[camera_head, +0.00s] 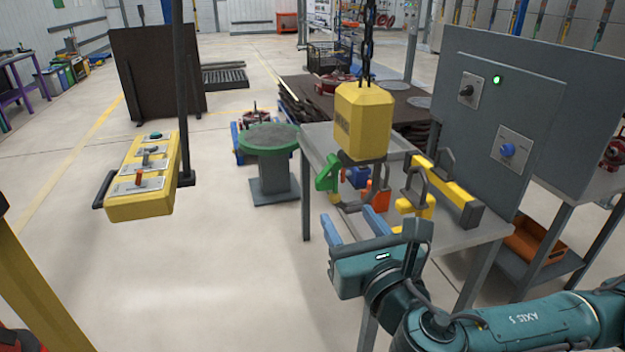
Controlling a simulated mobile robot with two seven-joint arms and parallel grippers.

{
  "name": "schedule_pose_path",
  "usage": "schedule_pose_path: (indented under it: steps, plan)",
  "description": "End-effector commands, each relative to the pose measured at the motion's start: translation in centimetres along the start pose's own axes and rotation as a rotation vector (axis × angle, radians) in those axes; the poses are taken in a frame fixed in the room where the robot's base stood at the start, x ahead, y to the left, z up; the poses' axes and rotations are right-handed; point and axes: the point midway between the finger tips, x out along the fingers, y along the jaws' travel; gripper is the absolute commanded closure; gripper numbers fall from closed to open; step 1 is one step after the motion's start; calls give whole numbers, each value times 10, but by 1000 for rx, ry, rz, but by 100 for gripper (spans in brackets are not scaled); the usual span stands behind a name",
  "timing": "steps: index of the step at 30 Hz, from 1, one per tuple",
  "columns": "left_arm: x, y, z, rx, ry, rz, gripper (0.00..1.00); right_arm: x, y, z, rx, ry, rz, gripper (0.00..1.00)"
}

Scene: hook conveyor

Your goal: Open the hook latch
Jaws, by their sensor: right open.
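A yellow hoist block (363,120) hangs on a dark chain (368,45) above the grey table. A green part (328,174), a blue part (357,177) and an orange-red part (379,193) sit around the hook; I cannot tell for certain which is the latch. My right gripper (352,227) is open, its two blue fingers apart with nothing between them. It is just below and in front of the hook, pointing toward it. My left gripper is not in view.
A yellow bar frame with grey loops (450,187) stands on the table (460,235), right of the hook. A grey control cabinet (530,115) rises behind it. A yellow pendant (145,180) hangs at left. A round green-rimmed stand (269,139) is behind. The left floor is open.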

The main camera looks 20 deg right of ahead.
Motion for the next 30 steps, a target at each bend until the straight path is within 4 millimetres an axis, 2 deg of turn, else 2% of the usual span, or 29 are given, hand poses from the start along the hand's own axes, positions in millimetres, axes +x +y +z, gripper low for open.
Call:
schedule_pose_path:
  steps: [5,12,18,24,30]
  plan:
    - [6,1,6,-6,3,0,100,20,-1,-1,-7,-7,-4,49]
    - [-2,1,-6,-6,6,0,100,70,-1,3,-5,-3,-4,49]
    - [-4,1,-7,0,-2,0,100,107,0,3,-3,-2,-3,49]
    - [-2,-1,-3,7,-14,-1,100,127,0,1,-2,-1,0,49]
    - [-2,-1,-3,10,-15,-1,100,131,0,0,-1,0,0,49]
